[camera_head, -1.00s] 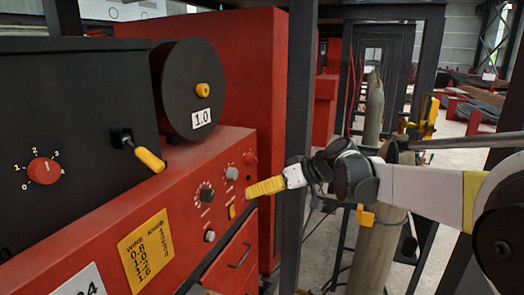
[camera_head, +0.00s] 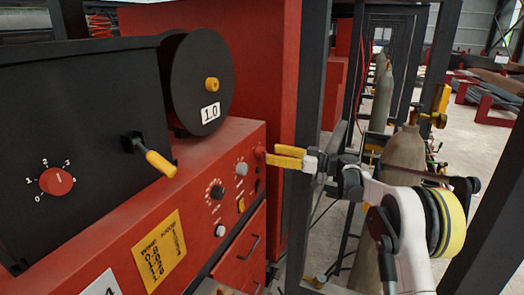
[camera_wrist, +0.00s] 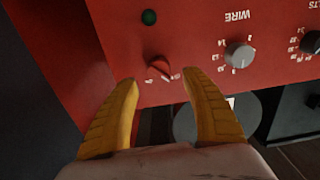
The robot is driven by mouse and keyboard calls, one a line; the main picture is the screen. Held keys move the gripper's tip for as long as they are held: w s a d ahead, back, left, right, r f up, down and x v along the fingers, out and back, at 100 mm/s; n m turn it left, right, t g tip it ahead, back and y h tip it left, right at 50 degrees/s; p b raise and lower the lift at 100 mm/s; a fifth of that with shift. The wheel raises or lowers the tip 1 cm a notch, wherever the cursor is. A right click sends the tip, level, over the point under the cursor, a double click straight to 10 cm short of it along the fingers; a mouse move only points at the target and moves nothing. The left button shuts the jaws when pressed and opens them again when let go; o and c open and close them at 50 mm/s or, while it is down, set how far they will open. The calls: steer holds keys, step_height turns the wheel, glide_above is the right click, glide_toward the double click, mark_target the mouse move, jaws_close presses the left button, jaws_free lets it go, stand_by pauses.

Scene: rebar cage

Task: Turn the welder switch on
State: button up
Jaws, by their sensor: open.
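The red welder panel (camera_head: 190,220) carries a small red rotary switch (camera_head: 259,152) at its right end. In the wrist view the switch (camera_wrist: 160,69) has a pointer-like handle set at a slant, with small marks below it that I cannot read. A dark green lamp (camera_wrist: 149,17) is beside it. My gripper (camera_head: 272,156) is open and empty at the panel's right end, its yellow fingers pointing at the switch. In the wrist view my gripper (camera_wrist: 161,79) has its fingertips on either side of the switch's lower part; I cannot tell whether they touch it.
A grey WIRE knob (camera_wrist: 238,54) and a black VOLTS knob (camera_head: 217,192) are close by on the panel. A black wire spool (camera_head: 197,85) and yellow-handled crank (camera_head: 158,163) stick out to the left. A dark post (camera_head: 303,200) stands close to my gripper.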

mark_target(266, 152)
steer(key=x, duration=0.5)
steer(key=shift+w+a, duration=0.1)
steer(key=c, duration=1.2)
